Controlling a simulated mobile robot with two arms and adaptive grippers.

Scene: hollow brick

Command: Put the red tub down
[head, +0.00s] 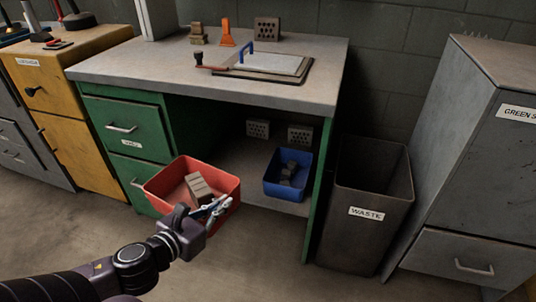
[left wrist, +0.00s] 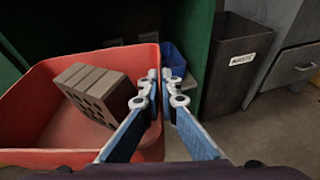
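The red tub (head: 167,178) is in front of the green desk's drawers in the head view, with a grey-brown hollow brick (head: 199,187) lying in it. In the left wrist view the tub (left wrist: 40,107) fills the left side, and the brick (left wrist: 95,90) shows its holes. My left gripper (head: 217,207) is at the tub's right wall. Its fingers (left wrist: 161,88) are one inside and one outside the rim, closed on the wall. Whether the tub's base touches the floor is hidden. My right gripper is not in view.
A blue bin (head: 287,190) with dark pieces stands on the low shelf under the desk (head: 130,66). A dark waste bin (head: 365,240) stands to the right, beside a grey cabinet (head: 470,140). Open floor (head: 255,262) lies between tub and waste bin.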

